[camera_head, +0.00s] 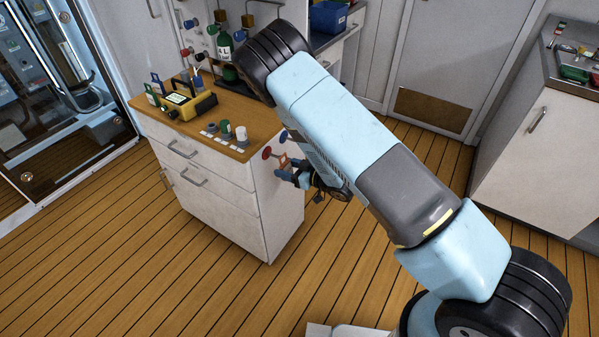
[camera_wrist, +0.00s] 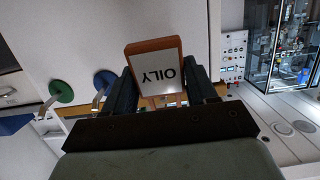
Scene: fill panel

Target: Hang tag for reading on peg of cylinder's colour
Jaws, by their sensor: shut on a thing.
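My gripper (camera_head: 288,172) is shut on an orange-framed tag (camera_wrist: 155,68) beside the right side of the wooden-topped cabinet. The tag's white face reads "OILY", upside down in the wrist view; it also shows in the head view (camera_head: 283,161). A red peg disc (camera_head: 267,152) and a blue peg disc (camera_head: 283,136) stick out from the cabinet side close to the tag. In the wrist view the blue disc (camera_wrist: 104,80) and a green disc (camera_wrist: 61,91) are left of the tag.
A yellow meter (camera_head: 188,99) with a lit screen lies on the worktop (camera_head: 236,104); its reading is too small to tell. Small bottles (camera_head: 241,135) stand near the worktop's front edge. My arm hides part of the cabinet's right side. Wooden floor (camera_head: 220,295) in front is clear.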

